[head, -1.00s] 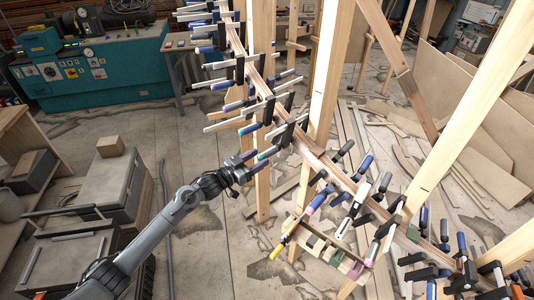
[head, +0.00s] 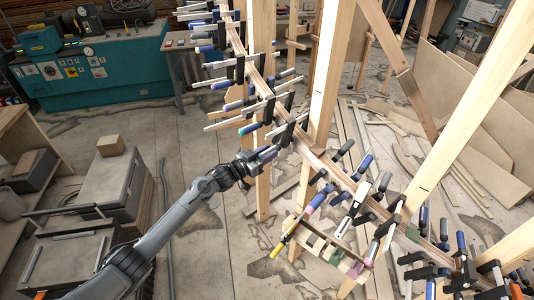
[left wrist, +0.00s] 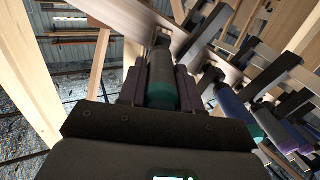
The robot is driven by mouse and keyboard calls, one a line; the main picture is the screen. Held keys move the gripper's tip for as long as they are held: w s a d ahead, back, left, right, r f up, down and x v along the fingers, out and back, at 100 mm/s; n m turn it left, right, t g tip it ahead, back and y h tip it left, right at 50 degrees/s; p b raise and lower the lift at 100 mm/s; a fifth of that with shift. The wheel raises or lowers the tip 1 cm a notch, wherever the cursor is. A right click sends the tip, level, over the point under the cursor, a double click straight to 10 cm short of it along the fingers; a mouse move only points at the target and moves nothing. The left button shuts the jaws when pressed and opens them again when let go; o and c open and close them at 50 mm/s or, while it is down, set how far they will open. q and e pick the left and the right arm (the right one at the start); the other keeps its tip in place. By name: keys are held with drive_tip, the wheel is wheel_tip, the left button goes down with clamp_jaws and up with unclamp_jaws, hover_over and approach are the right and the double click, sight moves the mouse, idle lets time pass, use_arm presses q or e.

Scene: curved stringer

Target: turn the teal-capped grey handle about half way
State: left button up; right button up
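The teal-capped grey handle (left wrist: 162,72) lies between the two fingers of my left gripper (left wrist: 160,88) in the left wrist view. Its teal cap (left wrist: 163,97) points back toward the palm. The fingers flank the handle closely on both sides; I cannot tell whether they press on it. In the head view, my left gripper (head: 264,156) is at the clamp row by the curved wooden stringer (head: 262,86), and largely hides the handle. My right gripper is not in view.
More clamps line the stringer; handles with teal (left wrist: 246,122) and purple (left wrist: 283,138) ends sit close to the right of my left gripper. Wooden posts (head: 328,75) stand behind. The floor left of the stringer is open, with a grey cabinet (head: 104,183) further left.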

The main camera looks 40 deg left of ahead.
use_arm(q)
drive_tip(key=c, duration=0.5)
drive_tip(key=shift+c, duration=0.2)
drive_tip(key=n+p, duration=0.2)
drive_tip(key=shift+r+n, duration=0.15)
drive_tip(key=shift+n, duration=0.25)
drive_tip(key=n+p, duration=0.2)
drive_tip(key=n, duration=0.2)
drive_tip(key=shift+a+n, duration=0.1)
drive_tip(key=shift+n, duration=0.2)
drive_tip(key=n+p, duration=0.2)
drive_tip(key=n, duration=0.3)
drive_tip(key=shift+p, duration=0.3)
drive_tip(key=n, duration=0.1)
drive_tip(key=n+p, duration=0.1)
drive_tip(key=n, duration=0.3)
drive_tip(key=shift+f+p, duration=0.25)
drive_tip(key=shift+p, duration=0.05)
drive_tip(key=shift+a+n, duration=0.1)
drive_tip(key=shift+n, duration=0.2)
drive_tip(key=shift+f, duration=0.1)
